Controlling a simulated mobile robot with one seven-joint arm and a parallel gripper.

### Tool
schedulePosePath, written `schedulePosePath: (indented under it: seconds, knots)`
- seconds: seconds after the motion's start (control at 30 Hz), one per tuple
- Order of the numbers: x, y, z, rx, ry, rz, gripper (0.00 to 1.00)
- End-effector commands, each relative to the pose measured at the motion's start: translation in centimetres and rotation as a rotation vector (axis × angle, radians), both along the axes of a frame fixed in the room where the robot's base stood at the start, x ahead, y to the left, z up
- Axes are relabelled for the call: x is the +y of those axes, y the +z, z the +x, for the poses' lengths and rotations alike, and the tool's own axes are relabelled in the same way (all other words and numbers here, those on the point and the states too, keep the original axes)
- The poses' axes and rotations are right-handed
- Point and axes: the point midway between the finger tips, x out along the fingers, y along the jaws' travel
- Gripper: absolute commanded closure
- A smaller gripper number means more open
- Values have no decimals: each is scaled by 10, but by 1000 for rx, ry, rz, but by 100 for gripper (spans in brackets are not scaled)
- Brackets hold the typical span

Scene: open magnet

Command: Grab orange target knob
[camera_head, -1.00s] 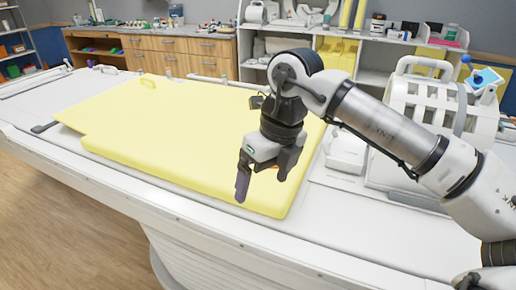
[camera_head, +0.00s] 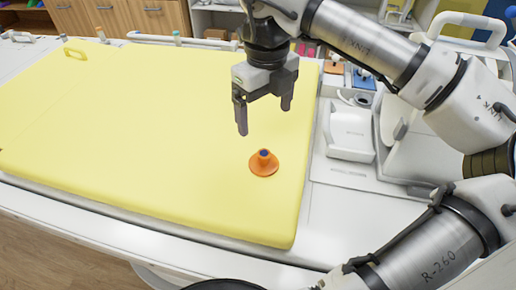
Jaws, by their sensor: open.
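The orange knob (camera_head: 264,164) stands upright on the yellow pad (camera_head: 130,130), near the pad's right front part. It has a wide round base and a short stem with a dark blue top. My gripper (camera_head: 263,118) is open and empty, fingers pointing down. In the picture it is just above the knob, apart from it. How high it is over the pad is hard to tell.
The pad lies on a long white table (camera_head: 330,235). A white cradle-like piece (camera_head: 350,135) stands right of the pad. A yellow handle (camera_head: 75,53) is at the pad's far left. Wooden cabinets (camera_head: 130,15) stand behind. The pad around the knob is clear.

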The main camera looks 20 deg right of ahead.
Motion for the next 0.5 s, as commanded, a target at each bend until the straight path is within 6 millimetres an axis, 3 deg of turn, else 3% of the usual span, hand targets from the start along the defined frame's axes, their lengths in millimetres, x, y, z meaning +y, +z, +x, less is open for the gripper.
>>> schedulePosePath:
  seconds: [0.3,0.5]
  knots:
    - [0,-58,-1,2,2,3,12]
    - [0,-78,-1,2,1,2,12]
